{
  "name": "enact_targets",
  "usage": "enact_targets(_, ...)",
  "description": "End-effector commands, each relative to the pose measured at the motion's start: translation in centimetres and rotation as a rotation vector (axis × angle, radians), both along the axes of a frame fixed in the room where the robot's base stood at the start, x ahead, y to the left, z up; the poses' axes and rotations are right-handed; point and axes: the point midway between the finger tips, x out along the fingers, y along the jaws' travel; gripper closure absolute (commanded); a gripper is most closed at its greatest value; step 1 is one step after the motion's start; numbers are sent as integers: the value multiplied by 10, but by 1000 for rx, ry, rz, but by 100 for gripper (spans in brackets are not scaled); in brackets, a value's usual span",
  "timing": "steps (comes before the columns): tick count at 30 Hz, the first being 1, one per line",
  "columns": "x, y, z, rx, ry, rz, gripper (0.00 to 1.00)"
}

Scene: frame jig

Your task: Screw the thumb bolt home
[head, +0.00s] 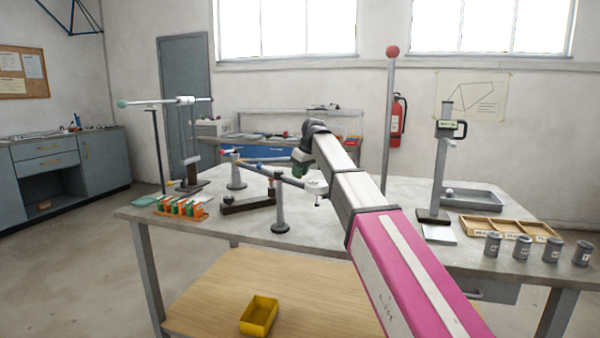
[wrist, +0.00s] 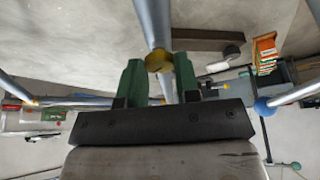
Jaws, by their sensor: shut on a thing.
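My gripper (head: 301,165) is at the frame jig in the middle of the bench. In the wrist view its two green fingers (wrist: 158,76) are shut on a small yellow part, seemingly the thumb bolt (wrist: 158,61), at the end of a grey tube (wrist: 152,22). The bolt's thread is hidden, so I cannot tell how deep it sits. The jig's tubes (head: 285,178) rest on grey posts (head: 280,212). In the head view the bolt is hidden by my gripper and arm.
A tall post with a red ball (head: 392,51) stands behind my arm. A height gauge (head: 437,170), divided wooden tray (head: 508,229) and grey cups (head: 522,247) are at right. An orange rack with green items (head: 181,208) is at left.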

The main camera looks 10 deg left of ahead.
Motion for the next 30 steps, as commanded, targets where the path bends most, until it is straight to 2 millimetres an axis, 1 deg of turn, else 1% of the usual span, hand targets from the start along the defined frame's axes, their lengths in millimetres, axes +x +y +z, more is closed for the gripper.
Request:
enact_targets(8, 0, 0, 1, -1, -1, 0, 94)
enact_targets(9, 0, 0, 1, -1, -1, 0, 64)
enact_targets(11, 0, 0, 0, 0, 0, 0, 44)
enact_targets(20, 0, 0, 1, 0, 0, 0, 44)
enact_targets(23, -1, -2, 6, 0, -1, 0, 44)
enact_targets(26, -3, -6, 17, 0, -1, 0, 44)
enact_targets(30, -9, -13, 41, 1, -2, 1, 44)
